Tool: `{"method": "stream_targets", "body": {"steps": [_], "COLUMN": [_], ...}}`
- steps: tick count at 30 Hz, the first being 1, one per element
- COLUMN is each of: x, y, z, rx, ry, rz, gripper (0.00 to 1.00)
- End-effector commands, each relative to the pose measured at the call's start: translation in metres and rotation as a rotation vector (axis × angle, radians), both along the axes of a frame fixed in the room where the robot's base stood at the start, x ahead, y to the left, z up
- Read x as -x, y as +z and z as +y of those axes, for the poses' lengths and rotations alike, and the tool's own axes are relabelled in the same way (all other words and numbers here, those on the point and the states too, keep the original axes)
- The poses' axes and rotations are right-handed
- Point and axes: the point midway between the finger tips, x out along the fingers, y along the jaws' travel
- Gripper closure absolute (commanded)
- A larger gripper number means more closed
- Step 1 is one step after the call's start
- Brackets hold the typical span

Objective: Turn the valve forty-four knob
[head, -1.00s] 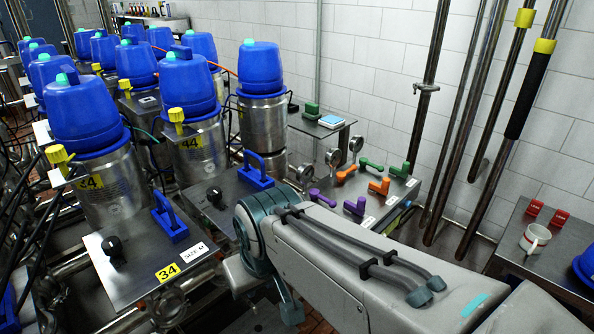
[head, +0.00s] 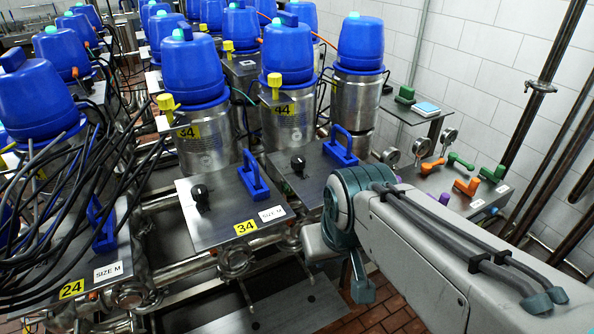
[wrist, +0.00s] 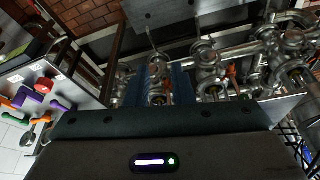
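The valve forty-four unit (head: 293,115) is a steel cylinder with a blue cap and a yellow 44 label. Its black knob (head: 298,162) is on a metal plate (head: 315,172) in front of it, beside a blue handle (head: 341,148). My arm covers the right part of that plate in the head view. My gripper is not clearly visible there. In the wrist view my gripper (wrist: 158,88) shows two bluish fingers apart, seemingly empty, with pipe fittings beyond them. The knob is not identifiable in the wrist view.
The unit 34 plate (head: 237,205) with its own black knob is to the left, and the 24 plate (head: 85,265) lies farther left amid black cables. Steel pipes (head: 205,265) run along the front. Gauges (head: 422,146) and coloured levers (head: 466,187) are at right.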

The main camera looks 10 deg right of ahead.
Motion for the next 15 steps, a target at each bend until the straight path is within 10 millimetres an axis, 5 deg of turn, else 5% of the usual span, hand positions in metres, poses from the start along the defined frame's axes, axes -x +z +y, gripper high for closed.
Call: {"method": "stream_targets", "body": {"steps": [3,6,11,15], "x": [0.0,-0.003,-0.034,-0.083], "y": [0.0,0.003,0.027,0.064], "z": [0.0,0.0,-0.001,-0.003], "rx": [0.0,-0.001,-0.004,-0.01], "ry": [0.0,0.0,0.003,0.005], "rz": [0.0,-0.002,-0.01,-0.022], "gripper": [0.76,0.48,0.46,0.46]}}
